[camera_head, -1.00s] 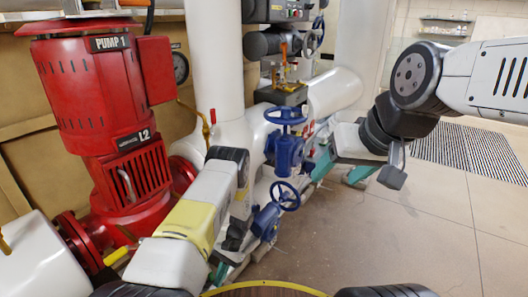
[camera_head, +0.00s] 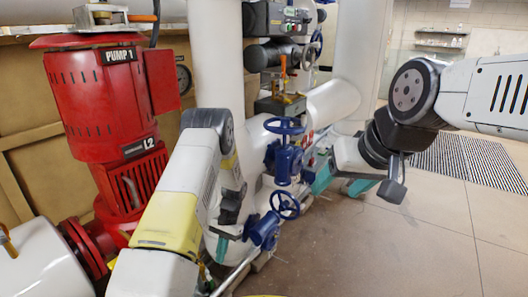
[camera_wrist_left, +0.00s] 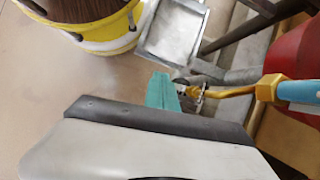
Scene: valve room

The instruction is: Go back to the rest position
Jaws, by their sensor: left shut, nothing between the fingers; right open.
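In the head view my left arm comes in from the lower left with a raised, bent joint. My left gripper (camera_head: 222,249) points down beside the pipes, its teal fingers partly hidden; they show together, shut and empty, in the left wrist view (camera_wrist_left: 162,92). My right gripper (camera_head: 342,183) is open, its teal fingers spread apart and nothing between them. It hangs over the floor to the right of the pipes. An upper blue valve wheel (camera_head: 284,125) and a lower blue valve wheel (camera_head: 286,202) lie between the two grippers.
The red pump (camera_head: 96,98) stands at the left, close to my left arm. White pipes (camera_head: 216,55) rise behind the valves. A control box (camera_head: 285,20) is at the top. The tiled floor (camera_head: 430,235) at the right is clear up to a striped grating (camera_head: 470,158).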

